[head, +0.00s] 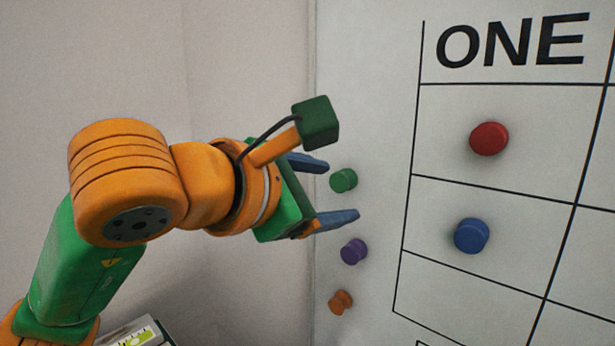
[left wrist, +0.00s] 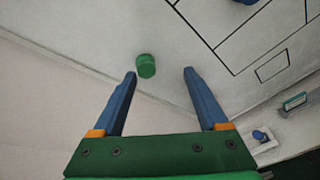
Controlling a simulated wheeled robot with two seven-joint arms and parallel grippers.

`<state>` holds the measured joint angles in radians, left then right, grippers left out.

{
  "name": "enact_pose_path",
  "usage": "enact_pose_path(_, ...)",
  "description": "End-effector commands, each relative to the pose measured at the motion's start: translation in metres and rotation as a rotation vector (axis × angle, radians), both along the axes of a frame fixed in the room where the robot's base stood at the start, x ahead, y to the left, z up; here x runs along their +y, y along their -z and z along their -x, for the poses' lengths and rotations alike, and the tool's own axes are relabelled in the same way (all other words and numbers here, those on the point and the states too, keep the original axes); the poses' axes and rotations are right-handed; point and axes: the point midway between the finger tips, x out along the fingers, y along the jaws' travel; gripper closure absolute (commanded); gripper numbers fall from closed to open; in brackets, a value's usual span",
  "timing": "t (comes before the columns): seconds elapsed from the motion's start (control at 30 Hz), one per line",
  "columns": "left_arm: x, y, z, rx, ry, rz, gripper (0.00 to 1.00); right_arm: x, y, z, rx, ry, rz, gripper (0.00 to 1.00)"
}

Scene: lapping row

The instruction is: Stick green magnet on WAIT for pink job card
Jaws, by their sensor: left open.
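The green magnet (head: 343,180) is stuck on the white board's left margin, above a purple magnet. My left gripper (head: 340,190) is open, with its two blue fingers pointing at the board near the green magnet. In the left wrist view the green magnet (left wrist: 146,66) lies just beyond the fingertips, between them and nearer the left finger. The fingers (left wrist: 160,74) hold nothing. The board (head: 375,60) has a grid with a column headed ONE. No WAIT label and no pink job card show. My right gripper is not in view.
A purple magnet (head: 354,251) and an orange magnet (head: 341,302) sit below the green one. A red magnet (head: 489,139) and a blue magnet (head: 471,236) are in the ONE column. A small ledge or tray with a blue item (left wrist: 262,136) shows at the wrist view's right.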

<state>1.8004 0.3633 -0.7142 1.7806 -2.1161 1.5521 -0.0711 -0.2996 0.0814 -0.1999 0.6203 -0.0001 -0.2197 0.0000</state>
Motion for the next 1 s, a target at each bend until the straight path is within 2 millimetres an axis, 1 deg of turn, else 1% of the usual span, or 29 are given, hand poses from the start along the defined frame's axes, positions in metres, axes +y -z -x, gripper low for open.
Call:
enact_pose_path(0.03,0.01,-0.008,-0.001,-0.024,-0.051,-0.02,0.24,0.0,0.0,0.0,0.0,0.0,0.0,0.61)
enact_pose_path(0.1,0.017,-0.012,-0.005,-0.036,-0.091,-0.036,0.24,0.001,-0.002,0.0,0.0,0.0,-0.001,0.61)
enact_pose_path(0.13,0.017,-0.013,-0.008,-0.036,-0.097,-0.038,0.24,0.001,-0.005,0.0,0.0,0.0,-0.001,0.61)
enact_pose_path(0.4,-0.005,-0.001,-0.051,-0.033,-0.095,-0.038,0.24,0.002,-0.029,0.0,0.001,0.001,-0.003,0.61)
enact_pose_path(0.5,-0.009,0.003,-0.06,-0.035,-0.094,-0.037,0.24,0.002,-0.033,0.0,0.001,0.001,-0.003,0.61)
enact_pose_path(0.6,-0.011,0.006,-0.064,-0.037,-0.093,-0.037,0.24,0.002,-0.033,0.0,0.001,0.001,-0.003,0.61)
enact_pose_path(0.77,-0.011,0.007,-0.064,-0.038,-0.092,-0.036,0.24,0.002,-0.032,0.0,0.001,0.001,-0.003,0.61)
enact_pose_path(0.8,-0.011,0.007,-0.064,-0.038,-0.092,-0.036,0.27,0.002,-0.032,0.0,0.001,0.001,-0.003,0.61)
enact_pose_path(0.87,-0.011,0.007,-0.064,-0.038,-0.092,-0.036,0.43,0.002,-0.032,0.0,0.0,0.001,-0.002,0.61)
enact_pose_path(0.9,-0.011,0.007,-0.064,-0.037,-0.091,-0.036,0.54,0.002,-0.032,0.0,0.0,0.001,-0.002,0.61)
enact_pose_path(0.97,-0.011,0.007,-0.064,-0.037,-0.091,-0.036,0.7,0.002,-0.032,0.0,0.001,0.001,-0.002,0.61)
enact_pose_path(1.0,-0.011,0.007,-0.064,-0.037,-0.091,-0.036,0.81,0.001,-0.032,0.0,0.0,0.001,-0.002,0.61)
